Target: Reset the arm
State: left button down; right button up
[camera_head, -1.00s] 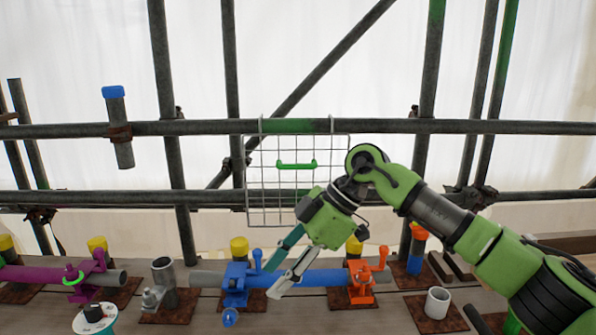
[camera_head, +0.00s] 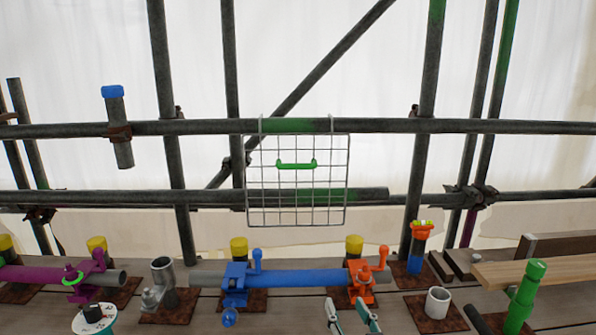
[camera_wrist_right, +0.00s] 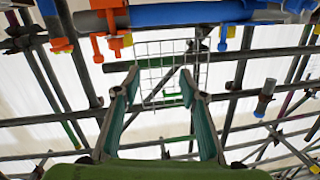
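My right gripper (camera_head: 346,304) shows at the bottom middle of the head view, only its two fingers rising into the picture. The fingers stand apart with nothing between them. The rest of my right arm is below the picture. The fingers are just below the blue pipe (camera_head: 310,278) and the orange clamp (camera_head: 364,287). In the right wrist view the gripper (camera_wrist_right: 159,82) is open and empty, with the wire grid panel (camera_wrist_right: 152,58) seen beyond its fingertips. My left gripper is in neither view.
The wire grid panel (camera_head: 270,208) with a green handle (camera_head: 296,164) hangs on the scaffold. A blue clamp (camera_head: 236,285), a grey cup (camera_head: 437,302) and a green post (camera_head: 524,298) stand on the deck. A wooden plank (camera_head: 540,271) lies at right.

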jog(key=s+d+f+g, duration=0.2)
jog(key=s+f, duration=0.2)
jog(key=s+d+f+g+h, duration=0.1)
jog(key=s+d+f+g, duration=0.1)
jog(key=s+f, duration=0.2)
jog(key=s+d+f+g+h, duration=0.1)
jog(key=s+d+f+g, duration=0.1)
jog(key=f, duration=0.4)
jog(key=shift+s+d+f, duration=0.15)
jog(key=shift+s+d, duration=0.1)
jog(key=shift+s, duration=0.35)
jog(key=shift+s+d+f, duration=0.1)
jog(key=shift+s+d, duration=0.1)
jog(key=shift+s, duration=0.35)
jog(key=s+d+f+n+g, duration=0.15)
jog(key=s+f+g, duration=0.25)
jog(key=s, duration=0.5)
jog(key=s+d+f+g, duration=0.2)
jog(key=s+f+g, duration=0.15)
jog(key=s, duration=0.65)
notch_tip(320, 180, down, 31)
jog(key=s+b, duration=0.2)
jog(key=b, duration=0.3)
jog(key=s+d+f+g+b, duration=0.2)
jog(key=s+f+b, duration=0.1)
jog(key=s+f, duration=1.3)
notch_tip(320, 180, down, 4)
jog(key=shift+s+d+f+n+h, duration=0.1)
jog(key=shift+s+d+n+h, duration=0.2)
jog(key=shift+s+d+n, duration=0.1)
